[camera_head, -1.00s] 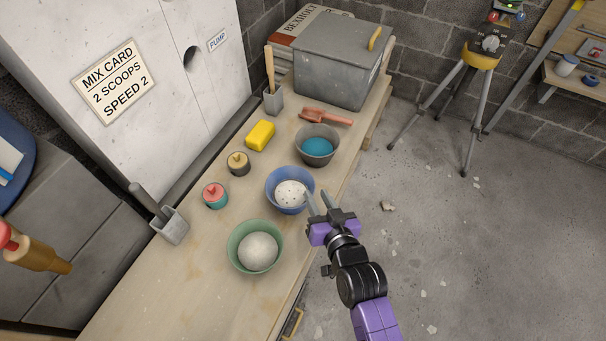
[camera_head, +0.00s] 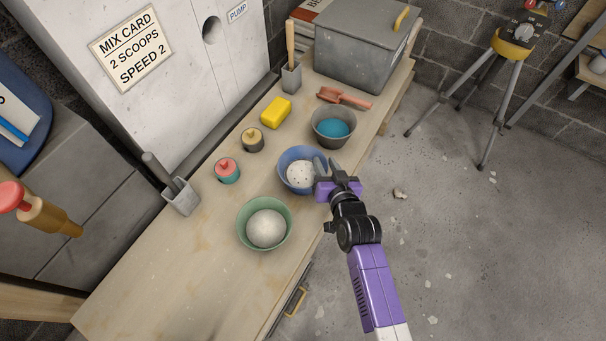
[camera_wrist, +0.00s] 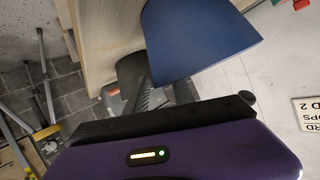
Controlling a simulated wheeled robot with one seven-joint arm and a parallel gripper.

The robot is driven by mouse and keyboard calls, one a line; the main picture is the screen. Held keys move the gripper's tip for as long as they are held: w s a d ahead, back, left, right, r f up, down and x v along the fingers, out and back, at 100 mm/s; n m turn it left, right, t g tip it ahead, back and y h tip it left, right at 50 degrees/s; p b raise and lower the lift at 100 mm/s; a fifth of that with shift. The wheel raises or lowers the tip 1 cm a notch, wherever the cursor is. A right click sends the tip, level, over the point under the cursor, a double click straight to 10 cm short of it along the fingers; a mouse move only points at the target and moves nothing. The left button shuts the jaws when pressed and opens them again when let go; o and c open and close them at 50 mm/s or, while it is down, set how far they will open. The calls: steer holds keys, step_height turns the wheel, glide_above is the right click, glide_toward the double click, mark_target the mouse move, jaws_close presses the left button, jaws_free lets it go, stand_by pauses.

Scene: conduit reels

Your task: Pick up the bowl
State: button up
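Three bowls stand in a row on the wooden bench. The blue bowl (camera_head: 287,180), with white speckled contents, is in the middle. The green bowl (camera_head: 246,240) holds a pale mound and is nearer. The grey bowl (camera_head: 318,137) with blue contents is farther back. My gripper (camera_head: 327,166) is at the right rim of the blue bowl, its two fingers apart. In the wrist view the blue bowl (camera_wrist: 198,40) is just beyond the fingers (camera_wrist: 162,95) and partly overlaps them. I cannot tell whether they touch the rim.
Left of the bowls are a red-topped pot (camera_head: 228,172), a tan-topped pot (camera_head: 253,141) and a yellow block (camera_head: 276,112). A red scoop (camera_head: 345,98) lies near a lidded grey box (camera_head: 360,55). The floor (camera_head: 470,240) at right is mostly clear; a tripod (camera_head: 500,80) stands behind.

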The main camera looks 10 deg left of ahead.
steer(key=c, duration=0.6)
jaws_close()
steer(key=shift+f, duration=0.1)
stand_by(0.6)
